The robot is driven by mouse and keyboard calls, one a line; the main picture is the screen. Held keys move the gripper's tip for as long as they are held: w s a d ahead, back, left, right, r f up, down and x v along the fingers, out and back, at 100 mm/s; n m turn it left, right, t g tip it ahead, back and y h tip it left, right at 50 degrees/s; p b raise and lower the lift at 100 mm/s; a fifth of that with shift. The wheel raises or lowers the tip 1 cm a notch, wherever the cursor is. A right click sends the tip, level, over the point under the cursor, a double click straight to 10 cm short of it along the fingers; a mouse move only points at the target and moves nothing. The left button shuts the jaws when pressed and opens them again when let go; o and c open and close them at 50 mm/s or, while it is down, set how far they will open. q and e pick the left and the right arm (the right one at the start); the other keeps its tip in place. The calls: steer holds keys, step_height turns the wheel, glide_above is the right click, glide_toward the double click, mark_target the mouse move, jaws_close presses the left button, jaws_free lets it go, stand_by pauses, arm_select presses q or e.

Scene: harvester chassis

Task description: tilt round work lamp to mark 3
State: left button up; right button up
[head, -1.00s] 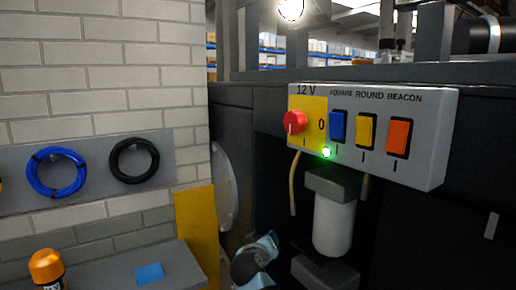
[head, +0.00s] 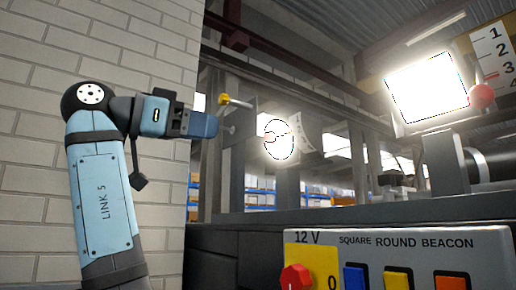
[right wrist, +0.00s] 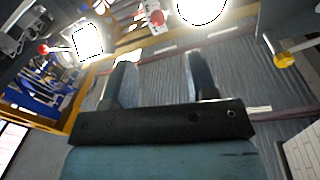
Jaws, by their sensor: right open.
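The round work lamp (head: 279,146) glows brightly in the middle of the head view, with a pale scale plate (head: 304,136) at its right; its marks are unreadable. A yellow knob (head: 224,99) on a short rod stands left of the lamp, and also shows in the right wrist view (right wrist: 285,60). My right gripper (head: 214,126) is just below and left of the knob in the picture. In the right wrist view its two fingers (right wrist: 161,80) are apart with nothing between them; the glowing round lamp (right wrist: 200,8) is beyond them. My left gripper is out of view.
A lit square lamp (head: 428,90) with a red knob (head: 482,96) and a scale numbered from 1 (head: 494,52) is at the upper right. The switch panel (head: 470,240) is below. Dark frame posts and beams surround the round lamp. A brick wall (head: 40,190) is at left.

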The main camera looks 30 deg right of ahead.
mark_target(270, 139)
steer(key=d, duration=0.4)
steer(key=d+p, duration=0.1)
steer(key=d, duration=0.4)
steer(key=s+d, duration=0.1)
steer(key=d, duration=0.3)
steer(key=shift+d+r+p, duration=0.15)
steer(key=shift+d+p, duration=0.2)
steer(key=shift+p, duration=0.05)
steer(key=shift+c, duration=0.2)
jaws_close()
